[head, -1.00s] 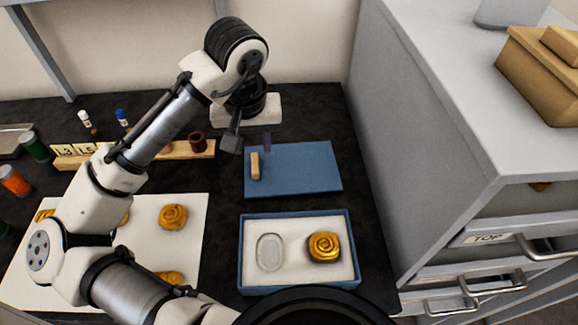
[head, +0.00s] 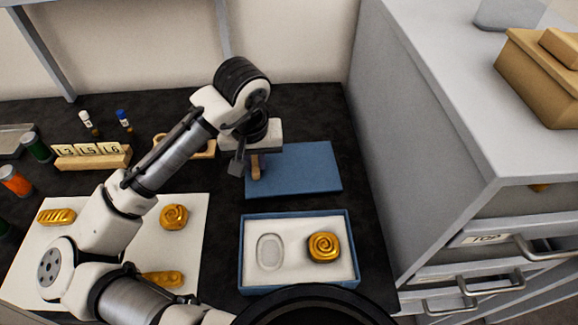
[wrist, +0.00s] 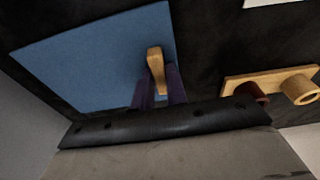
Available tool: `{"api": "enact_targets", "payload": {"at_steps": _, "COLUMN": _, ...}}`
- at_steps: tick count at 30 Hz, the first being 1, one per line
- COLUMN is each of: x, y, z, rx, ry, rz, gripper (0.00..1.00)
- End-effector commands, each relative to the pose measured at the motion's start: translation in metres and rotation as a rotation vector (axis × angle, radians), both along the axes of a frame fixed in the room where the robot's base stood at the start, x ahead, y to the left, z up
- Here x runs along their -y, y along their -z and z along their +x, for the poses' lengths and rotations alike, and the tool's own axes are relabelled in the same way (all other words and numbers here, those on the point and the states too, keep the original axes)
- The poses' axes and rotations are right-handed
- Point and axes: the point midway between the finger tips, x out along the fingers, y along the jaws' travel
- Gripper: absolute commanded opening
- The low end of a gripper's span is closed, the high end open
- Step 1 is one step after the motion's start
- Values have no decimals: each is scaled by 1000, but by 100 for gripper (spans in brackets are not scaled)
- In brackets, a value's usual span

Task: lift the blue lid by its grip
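The blue lid (head: 303,168) lies flat on the dark worktop, behind the open blue box. Its tan grip (head: 256,172) stands near the lid's left edge. My gripper (head: 252,167) is at the grip, pointing down, with its fingers apart. In the wrist view the lid (wrist: 90,65) fills the upper left. There the grip (wrist: 154,60) runs in between the two dark purple fingers of my gripper (wrist: 159,88). The fingers look to be on either side of the grip; I cannot tell whether they touch it.
The blue box (head: 243,250) holds a gold spiral piece (head: 324,247) beside an empty oval recess. A grey drawer cabinet (head: 440,130) rises right of the lid. A wooden holder (wrist: 270,84) stands near the gripper. Several gold pieces lie on a white sheet (head: 190,255) at left.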

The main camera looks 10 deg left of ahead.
Motion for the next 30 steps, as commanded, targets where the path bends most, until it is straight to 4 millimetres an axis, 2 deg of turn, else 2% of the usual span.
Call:
{"api": "enact_targets", "payload": {"at_steps": 11, "x": 0, "y": -1, "z": 0, "rx": 0, "ry": 0, "rz": 0, "gripper": 0}}
{"api": "enact_targets", "payload": {"at_steps": 17, "x": 0, "y": -15, "z": 1, "rx": 1, "ry": 1, "rz": 0, "gripper": 0}}
{"api": "enact_targets", "payload": {"at_steps": 20, "x": 0, "y": -32, "z": 1, "rx": 2, "ry": 2, "rz": 1, "gripper": 0}}
{"api": "enact_targets", "payload": {"at_steps": 30, "x": -1, "y": -129, "z": 1, "rx": 3, "ry": -2, "rz": 6, "gripper": 0}}
